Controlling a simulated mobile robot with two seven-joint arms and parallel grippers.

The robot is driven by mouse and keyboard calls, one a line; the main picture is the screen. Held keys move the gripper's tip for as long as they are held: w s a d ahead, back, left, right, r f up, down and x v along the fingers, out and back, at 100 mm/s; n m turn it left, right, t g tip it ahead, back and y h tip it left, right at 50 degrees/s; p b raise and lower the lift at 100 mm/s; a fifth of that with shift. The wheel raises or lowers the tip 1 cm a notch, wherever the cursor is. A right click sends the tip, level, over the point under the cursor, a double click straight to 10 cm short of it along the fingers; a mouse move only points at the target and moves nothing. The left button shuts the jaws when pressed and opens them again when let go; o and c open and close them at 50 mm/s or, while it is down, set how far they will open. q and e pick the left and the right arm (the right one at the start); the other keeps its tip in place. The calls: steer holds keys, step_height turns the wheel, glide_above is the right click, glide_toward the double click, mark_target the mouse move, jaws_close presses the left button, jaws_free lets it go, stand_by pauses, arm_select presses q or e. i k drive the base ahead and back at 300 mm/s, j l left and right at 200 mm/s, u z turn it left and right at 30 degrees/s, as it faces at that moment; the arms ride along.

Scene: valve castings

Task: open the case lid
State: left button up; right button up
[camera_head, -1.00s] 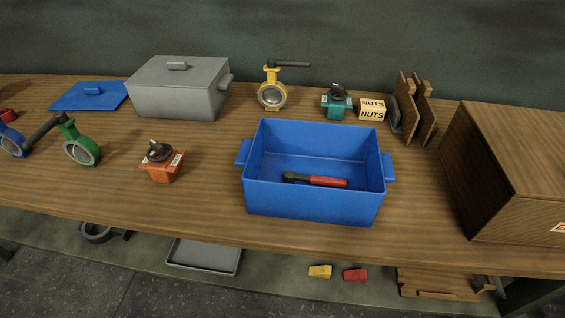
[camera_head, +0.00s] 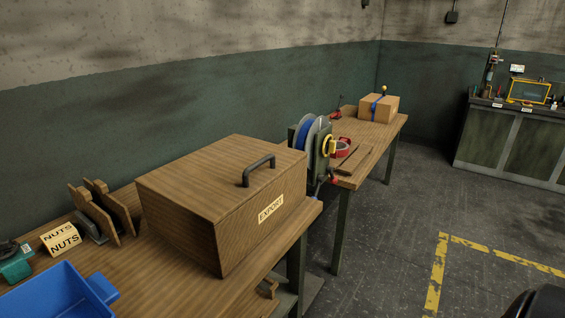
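The wooden case (camera_head: 222,196) stands at the right end of the workbench, with an "EXPORT" label on its front. Its flat lid (camera_head: 215,172) is closed and has a dark bar handle (camera_head: 258,170) near the right side. Neither of my grippers is clearly in view. A dark rounded shape shows at the bottom right corner, and I cannot tell what it is.
A reel (camera_head: 312,142) stands just beyond the case. Open floor (camera_head: 385,240) lies to the right.

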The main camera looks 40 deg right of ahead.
mark_target(210, 182)
steer(key=z, duration=0.85)
